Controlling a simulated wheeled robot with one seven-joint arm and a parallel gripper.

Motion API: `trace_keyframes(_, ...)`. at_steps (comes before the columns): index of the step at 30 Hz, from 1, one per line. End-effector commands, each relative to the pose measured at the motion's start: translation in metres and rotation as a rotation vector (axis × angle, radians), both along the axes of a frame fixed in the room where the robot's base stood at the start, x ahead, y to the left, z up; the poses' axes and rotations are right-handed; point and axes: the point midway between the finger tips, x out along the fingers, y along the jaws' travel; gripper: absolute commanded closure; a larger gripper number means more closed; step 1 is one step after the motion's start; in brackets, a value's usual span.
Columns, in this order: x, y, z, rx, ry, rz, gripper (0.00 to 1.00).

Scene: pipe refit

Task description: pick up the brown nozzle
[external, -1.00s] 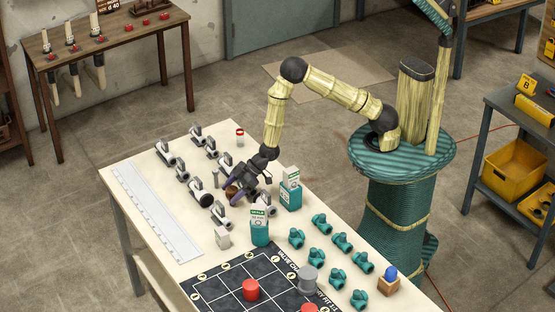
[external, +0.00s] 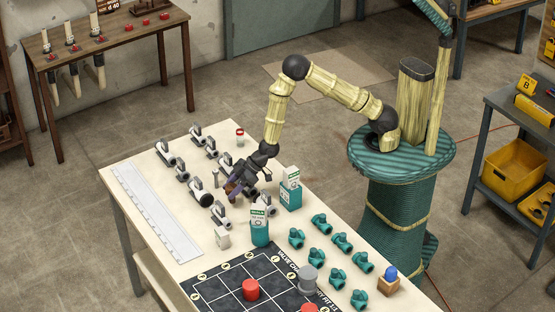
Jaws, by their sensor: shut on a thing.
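The brown nozzle (external: 231,187) shows as a small brown piece at the tip of my gripper, partly hidden by the fingers. My gripper (external: 235,186) is shut on it, low over the cream table (external: 150,235), among the grey valve fittings. Whether the nozzle touches the table cannot be told from this view.
Several grey valve fittings (external: 201,193) stand close to the left of my gripper. Teal boxes (external: 260,228) stand to its right and front. Several teal fittings (external: 297,238) and a dark grid mat (external: 225,285) lie nearer the front. A white strip (external: 155,210) runs along the left edge.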

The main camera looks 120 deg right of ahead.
Motion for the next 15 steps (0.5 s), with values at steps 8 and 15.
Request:
trace_keyframes(8, 0.0, 0.0, 0.047, -0.004, -0.004, 0.0, 0.79)
trace_keyframes(15, 0.0, 0.0, 0.081, -0.002, -0.003, 0.0, 0.79)
